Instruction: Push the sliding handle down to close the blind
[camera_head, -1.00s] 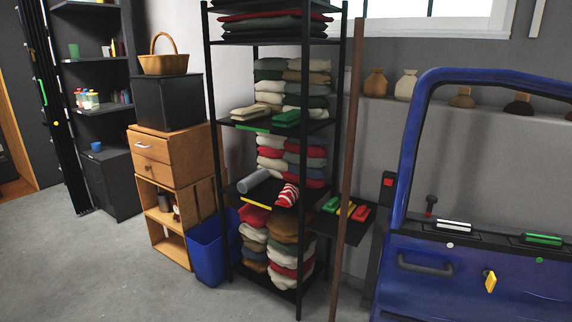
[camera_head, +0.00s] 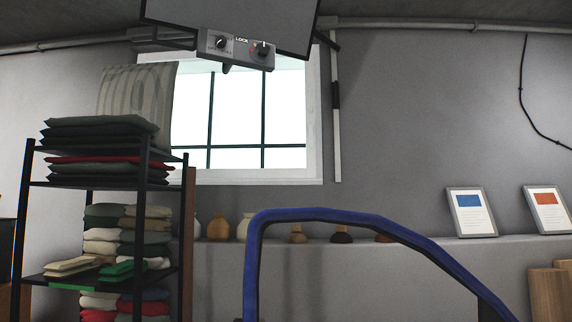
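A white-framed window (camera_head: 238,115) with dark bars is on the back wall, and bright light shows through its panes. No blind covers the visible panes. A pale vertical rail (camera_head: 337,145) runs down the wall just right of the window. A dark sliding handle (camera_head: 336,95) sits on the rail, around the middle of its visible length. A grey hanging panel hides the window's top. Neither of my grippers is in view.
A blue car door frame (camera_head: 320,214) stands below the window. A black shelf (camera_head: 100,185) with folded cloths is at left. A ledge (camera_head: 410,247) holds jars and framed pictures.

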